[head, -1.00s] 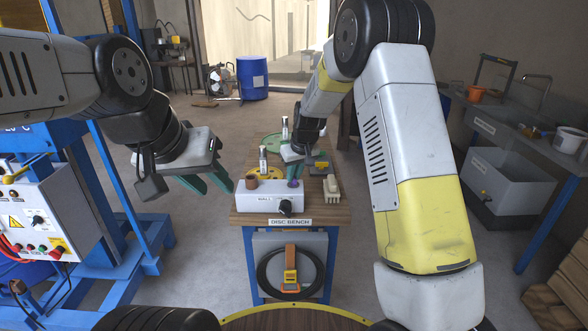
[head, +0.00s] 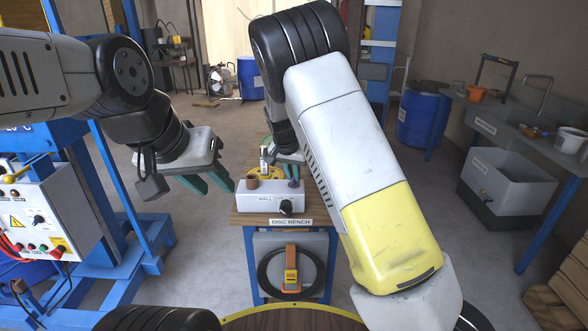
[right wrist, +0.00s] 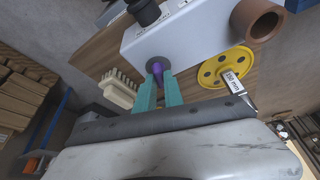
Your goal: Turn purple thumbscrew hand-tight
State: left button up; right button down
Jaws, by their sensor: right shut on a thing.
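The purple thumbscrew (head: 293,183) sits on the white box (head: 258,200) on the bench. In the right wrist view the purple thumbscrew (right wrist: 157,69) stands in a dark round collar on the box face. My right gripper (right wrist: 159,84) is shut on it with its green fingers on either side. In the head view my right gripper (head: 290,168) is partly hidden by my arm. My left gripper (head: 208,183) is open and empty, in the air left of the bench.
A black knob (head: 285,207) and brown cylinder (head: 252,182) are on the box. A yellow disc (right wrist: 226,68) with a "250 mm" tag and a brush (right wrist: 119,89) lie close to my right gripper. A blue control stand (head: 60,235) stands at the left.

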jog(key=m, duration=0.2)
jog(key=m+g+h, duration=0.1)
jog(key=m, duration=0.1)
jog(key=shift+w+a+m+h, duration=0.1)
jog(key=shift+a+m+h, duration=0.05)
jog(key=shift+m+h, duration=0.15)
dwell(0.5)
jog(key=c, duration=1.5)
grip_release()
jog(key=v, duration=0.8)
jog(key=shift+f, duration=0.1)
